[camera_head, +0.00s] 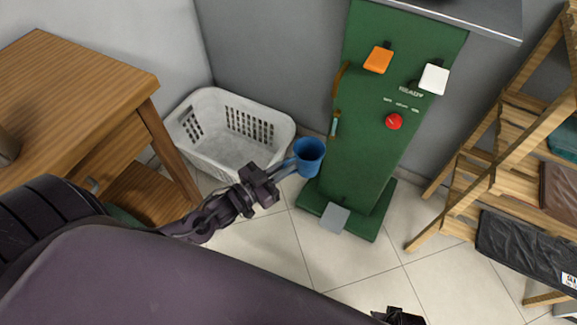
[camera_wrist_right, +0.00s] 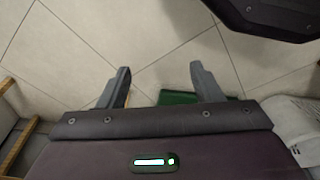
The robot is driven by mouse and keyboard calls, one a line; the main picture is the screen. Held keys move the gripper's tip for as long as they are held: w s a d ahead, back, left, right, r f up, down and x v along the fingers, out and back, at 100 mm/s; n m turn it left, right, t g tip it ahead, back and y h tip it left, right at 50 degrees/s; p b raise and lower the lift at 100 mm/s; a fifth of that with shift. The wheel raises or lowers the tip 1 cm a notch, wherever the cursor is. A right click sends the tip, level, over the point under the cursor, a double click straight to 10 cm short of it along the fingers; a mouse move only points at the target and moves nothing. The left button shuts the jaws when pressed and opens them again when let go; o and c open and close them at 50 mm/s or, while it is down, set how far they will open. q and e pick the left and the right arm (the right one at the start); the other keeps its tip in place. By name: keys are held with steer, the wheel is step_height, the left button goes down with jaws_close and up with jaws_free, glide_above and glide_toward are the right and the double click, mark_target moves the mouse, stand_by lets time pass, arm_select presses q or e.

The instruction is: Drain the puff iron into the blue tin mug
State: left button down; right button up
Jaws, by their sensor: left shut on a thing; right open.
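The puff iron's green cabinet (camera_head: 375,150) stands against the wall, with an orange knob (camera_head: 378,60), a white knob (camera_head: 433,79), a red button (camera_head: 394,121) and a grey pedal (camera_head: 335,218). A brass pipe (camera_head: 340,80) with a small teal-tipped part (camera_head: 334,125) runs down its left side. My left gripper (camera_head: 288,166) is shut on the blue tin mug (camera_head: 310,157), held upright below and left of that pipe end. Its exact alignment is unclear. My right gripper (camera_wrist_right: 160,70) is open and empty above the floor; only its tip shows at the head view's bottom edge.
A white laundry basket (camera_head: 205,110) stands behind the left gripper. A wooden table (camera_head: 75,75) is at the left. A wooden shelf rack (camera_head: 470,185) with dark packages is at the right. The tiled floor (camera_head: 350,270) in front is clear.

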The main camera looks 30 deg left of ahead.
arm_select(q)
steer(key=shift+w+a+f, duration=0.1)
steer(key=shift+f, duration=0.25)
steer(key=shift+w+r, duration=0.1)
steer(key=shift+w, duration=0.45)
steer(key=w+r+b, duration=0.4)
steer(key=w, duration=0.8)
steer(key=shift+w+d, duration=0.2)
steer(key=shift+w, duration=0.2)
arm_select(e)
step_height(320, 180, up, 14)
steer(key=w+a, duration=0.1)
steer(key=a, duration=0.1)
steer(key=shift+n+g, duration=0.3)
steer(key=shift+c, duration=0.2)
